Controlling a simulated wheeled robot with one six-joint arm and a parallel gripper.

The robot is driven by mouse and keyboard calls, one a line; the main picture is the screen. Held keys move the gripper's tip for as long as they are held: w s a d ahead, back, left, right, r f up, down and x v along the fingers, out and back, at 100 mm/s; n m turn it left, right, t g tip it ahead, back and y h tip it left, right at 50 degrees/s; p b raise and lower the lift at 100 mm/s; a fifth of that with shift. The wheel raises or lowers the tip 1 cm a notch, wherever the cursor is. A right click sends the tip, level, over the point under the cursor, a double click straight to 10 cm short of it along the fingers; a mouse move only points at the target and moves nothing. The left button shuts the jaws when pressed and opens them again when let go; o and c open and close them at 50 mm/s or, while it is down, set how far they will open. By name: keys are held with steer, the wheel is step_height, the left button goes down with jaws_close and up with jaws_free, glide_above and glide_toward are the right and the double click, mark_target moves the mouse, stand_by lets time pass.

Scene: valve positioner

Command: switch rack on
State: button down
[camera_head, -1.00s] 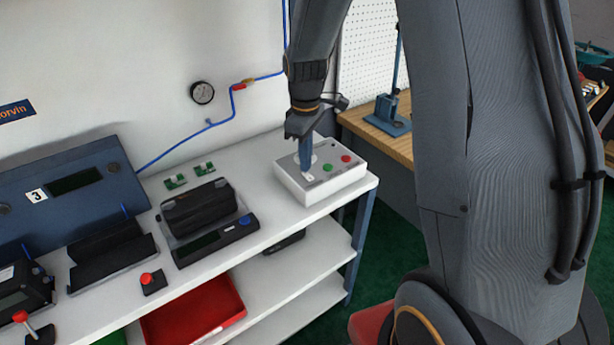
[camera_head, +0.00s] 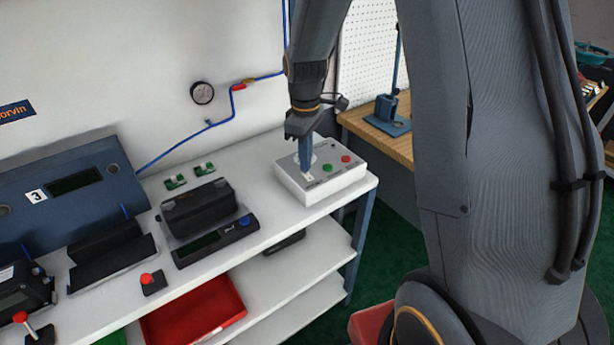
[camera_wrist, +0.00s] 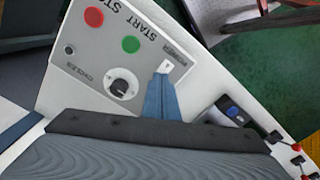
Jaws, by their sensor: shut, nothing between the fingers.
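The white control box (camera_head: 325,178) stands at the right end of the bench. In the wrist view it (camera_wrist: 90,65) carries a red STOP button (camera_wrist: 94,16), a green START button (camera_wrist: 131,44), a black CYCLES knob (camera_wrist: 121,87) and a small white switch (camera_wrist: 165,66) beside the POWER lettering. My gripper (camera_head: 308,174) points down with its blue fingers shut and empty. In the wrist view the fingertips (camera_wrist: 161,79) are right at the white switch and cover part of it. I cannot tell whether they touch it or which way it is tipped.
A black device with a blue button (camera_head: 245,220) lies left of the box on the white bench (camera_head: 262,235). A red bin (camera_head: 195,315) sits on a lower shelf. A wooden bench (camera_head: 358,125) stands behind at right.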

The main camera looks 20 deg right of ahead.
steer(key=shift+f+b, duration=0.3)
steer(key=shift+f, duration=0.4)
stand_by(1.1)
steer(key=shift+r, duration=0.1)
step_height(320, 180, up, 7)
steer(key=p, duration=0.5)
stand_by(0.4)
stand_by(0.3)
steer(key=s+f+m+t+b, duration=0.1)
steer(key=s+f+m+b, duration=0.2)
steer(key=s, duration=1.4)
steer(key=m+b, duration=0.3)
steer(key=m, duration=0.3)
steer(key=shift+s+f+m+b, duration=0.15)
steer(key=shift+m+b, duration=0.15)
steer(key=shift+a, duration=0.1)
